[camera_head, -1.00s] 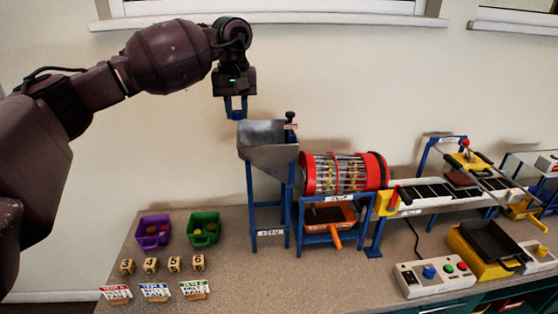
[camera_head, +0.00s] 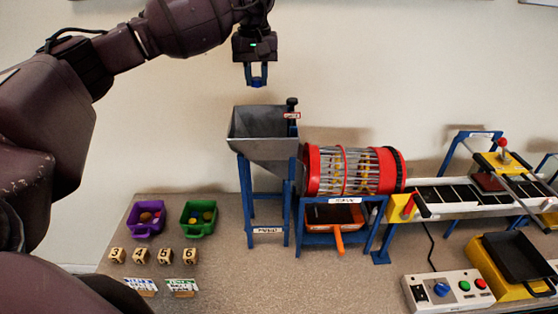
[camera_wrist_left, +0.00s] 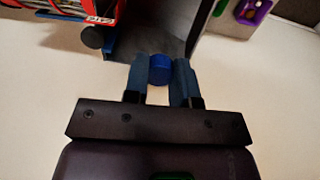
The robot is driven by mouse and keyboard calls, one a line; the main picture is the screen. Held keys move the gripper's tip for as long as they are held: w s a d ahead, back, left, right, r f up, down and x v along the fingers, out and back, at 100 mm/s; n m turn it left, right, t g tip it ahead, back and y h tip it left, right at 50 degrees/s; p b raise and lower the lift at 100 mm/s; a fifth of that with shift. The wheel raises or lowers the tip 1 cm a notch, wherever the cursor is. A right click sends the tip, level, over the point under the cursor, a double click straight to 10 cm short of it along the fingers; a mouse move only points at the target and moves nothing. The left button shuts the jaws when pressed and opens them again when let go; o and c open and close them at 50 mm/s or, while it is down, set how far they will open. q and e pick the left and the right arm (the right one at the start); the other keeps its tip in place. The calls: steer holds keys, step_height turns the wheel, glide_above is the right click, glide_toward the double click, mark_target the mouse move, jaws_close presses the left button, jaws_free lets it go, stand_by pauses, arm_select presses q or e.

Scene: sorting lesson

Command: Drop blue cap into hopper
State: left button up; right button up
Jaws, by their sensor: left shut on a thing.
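My left gripper (camera_head: 257,80) is above the grey metal hopper (camera_head: 262,122) in the head view, with a clear gap between its fingertips and the hopper's rim. In the left wrist view, the left gripper (camera_wrist_left: 160,76) is shut on the blue cap (camera_wrist_left: 161,68), which sits between the two blue fingertips. The hopper's open inside (camera_wrist_left: 160,22) shows just beyond the cap. In the head view the cap is hard to tell from the blue fingers. My right gripper is not in view.
A red-ended drum (camera_head: 354,170) stands right of the hopper, with an orange tray (camera_head: 335,215) below. A purple bin (camera_head: 146,218) and a green bin (camera_head: 198,219) with small pieces stand left. Several numbered blocks (camera_head: 164,256) lie in front. A control box (camera_head: 448,291) is at the right.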

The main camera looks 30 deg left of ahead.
mark_target(257, 86)
arm_select(q)
step_height(257, 86, down, 4)
steer(key=shift+f+b, duration=0.1)
steer(key=shift+b, duration=1.15)
steer(key=shift+w+f+b, duration=0.1)
steer(key=shift+f+b, duration=0.2)
steer(key=shift+f, duration=0.25)
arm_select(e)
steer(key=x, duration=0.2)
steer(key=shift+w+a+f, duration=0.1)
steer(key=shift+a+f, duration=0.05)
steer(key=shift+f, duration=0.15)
arm_select(q)
steer(key=shift+r, duration=0.1)
steer(key=o, duration=1)
steer(key=shift+c, duration=0.2)
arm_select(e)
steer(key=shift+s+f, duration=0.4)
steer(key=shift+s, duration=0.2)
arm_select(q)
steer(key=shift+r, duration=0.1)
